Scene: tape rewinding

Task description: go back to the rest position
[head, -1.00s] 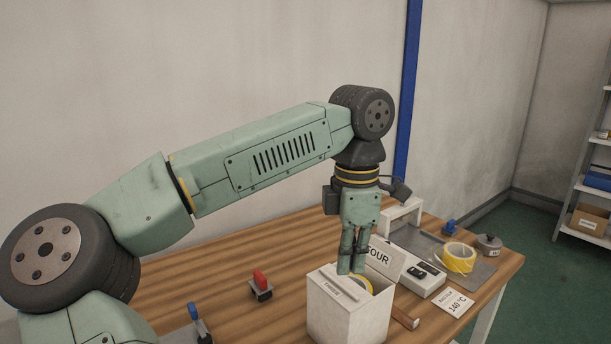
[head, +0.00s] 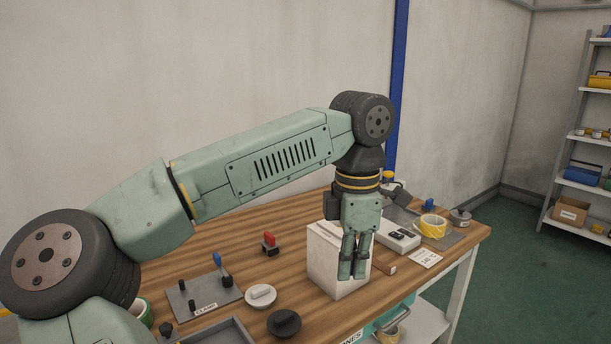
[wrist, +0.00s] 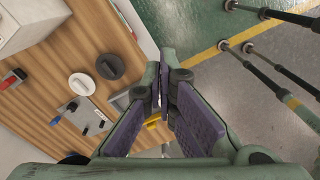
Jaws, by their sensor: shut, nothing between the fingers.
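My gripper (head: 351,275) hangs pointing down from the bent arm, in front of the white box (head: 322,258) in the head view. Its fingers are shut with nothing between them; the closed fingertips also show in the wrist view (wrist: 163,82). The gripper overlaps the box's right side in the head view. In the wrist view the box (wrist: 28,22) lies at the upper left, apart from the fingers.
The wooden table (head: 215,262) holds a clamp plate (head: 200,300), a red switch (head: 269,243), a pale knob (head: 261,295), a dark knob (head: 284,322) and a yellow tape roll (head: 432,226). A teal bin (head: 398,318) hangs at the front edge. Shelves (head: 585,165) stand right; floor between is clear.

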